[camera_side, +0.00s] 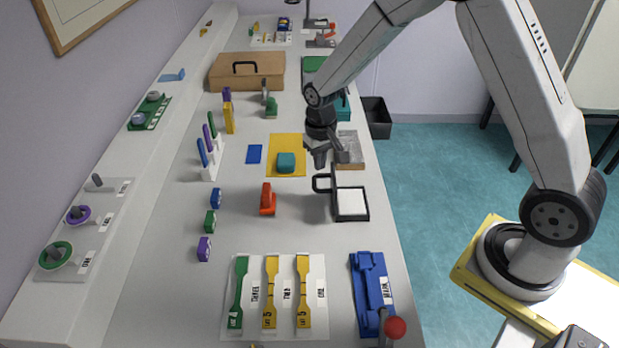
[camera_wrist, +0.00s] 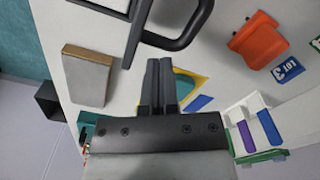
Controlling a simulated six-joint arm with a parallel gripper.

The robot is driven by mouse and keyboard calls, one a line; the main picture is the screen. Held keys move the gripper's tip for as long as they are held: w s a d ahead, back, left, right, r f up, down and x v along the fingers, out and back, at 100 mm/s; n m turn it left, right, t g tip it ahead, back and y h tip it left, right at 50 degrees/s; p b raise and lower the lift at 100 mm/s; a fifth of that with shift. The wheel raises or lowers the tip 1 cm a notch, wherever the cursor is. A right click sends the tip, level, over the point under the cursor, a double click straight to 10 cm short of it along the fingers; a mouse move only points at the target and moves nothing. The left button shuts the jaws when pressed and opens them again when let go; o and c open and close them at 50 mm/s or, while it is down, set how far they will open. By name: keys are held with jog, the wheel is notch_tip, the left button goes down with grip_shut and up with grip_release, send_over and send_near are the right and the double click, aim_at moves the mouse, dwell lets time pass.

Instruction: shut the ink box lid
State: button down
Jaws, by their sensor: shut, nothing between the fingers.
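The ink box (camera_side: 351,216) is a black frame with a white pad inside, near the right edge of the bench. Its black lid (camera_side: 334,197) is open and stands up on the left side of the box. A black loop handle (camera_side: 318,184) sticks out from the lid to the left. In the wrist view, the handle (camera_wrist: 190,35) is just beyond my fingertips, and the white pad (camera_wrist: 112,4) is partly cut off at the top. My gripper (camera_side: 327,163) is shut and empty behind the lid, apart from the handle; it also shows in the wrist view (camera_wrist: 160,64).
A wood-edged grey block (camera_side: 351,147) is beside my gripper. A yellow mat (camera_side: 288,142) with a teal block (camera_side: 286,161) lies to its left. An orange-red stamp-like object (camera_side: 267,200) stands left of the box. The bench in front of the box is clear down to a blue fixture (camera_side: 368,285).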

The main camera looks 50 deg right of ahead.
jog(key=shift+s+d, duration=0.1)
jog(key=shift+d, duration=0.05)
jog(key=shift+s+d, duration=1.9)
jog(key=shift+s, duration=0.1)
notch_tip(320, 180, up, 7)
dwell(0.6)
